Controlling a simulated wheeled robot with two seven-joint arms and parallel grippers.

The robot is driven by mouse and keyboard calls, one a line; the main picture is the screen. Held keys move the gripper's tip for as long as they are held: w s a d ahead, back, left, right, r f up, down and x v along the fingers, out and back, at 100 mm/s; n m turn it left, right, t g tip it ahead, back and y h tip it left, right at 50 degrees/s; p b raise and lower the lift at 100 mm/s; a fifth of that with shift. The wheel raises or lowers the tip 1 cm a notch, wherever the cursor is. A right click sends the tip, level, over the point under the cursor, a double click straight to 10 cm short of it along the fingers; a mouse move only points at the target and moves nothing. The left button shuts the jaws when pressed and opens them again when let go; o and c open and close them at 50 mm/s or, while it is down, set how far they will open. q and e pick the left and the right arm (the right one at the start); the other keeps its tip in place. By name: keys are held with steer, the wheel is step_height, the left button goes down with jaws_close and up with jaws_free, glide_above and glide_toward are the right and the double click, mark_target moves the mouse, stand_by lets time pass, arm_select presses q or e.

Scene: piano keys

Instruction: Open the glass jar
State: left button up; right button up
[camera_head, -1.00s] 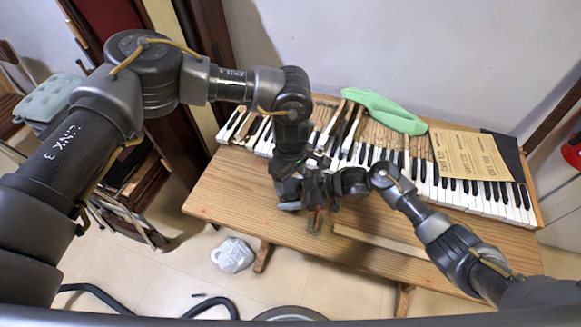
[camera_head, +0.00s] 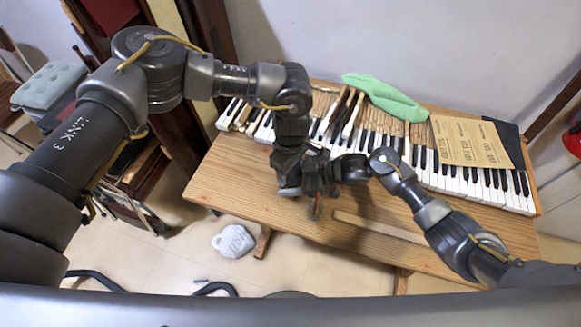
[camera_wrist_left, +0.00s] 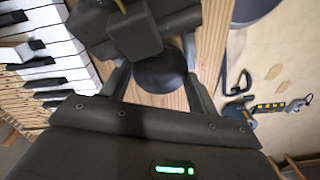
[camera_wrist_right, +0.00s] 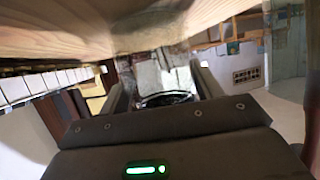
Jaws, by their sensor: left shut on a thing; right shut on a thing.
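In the head view, the glass jar (camera_head: 316,208) is a small patch of clear and reddish colour just below my two grippers, mostly hidden by them. My left gripper (camera_head: 305,186) comes down from above over the wooden table. In the left wrist view, a dark round lid (camera_wrist_left: 160,72) lies between its fingers, and the gripper is shut on it. My right gripper (camera_head: 328,178) reaches in from the right beside the left one. In the right wrist view, the clear jar (camera_wrist_right: 165,75) shows between its fingers, and the gripper is shut on it. I cannot tell whether lid and jar are apart.
The wooden table (camera_head: 225,170) carries a row of piano keys (camera_head: 455,180) along its back. A green cloth (camera_head: 385,100) and brown paper (camera_head: 470,142) lie on them. A light wooden strip (camera_head: 375,226) lies near the front edge. A grey object (camera_head: 233,241) is on the floor.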

arm_select(q)
steer(key=n, duration=1.3)
steer(key=o, duration=1.1)
steer(key=shift+r, duration=0.15)
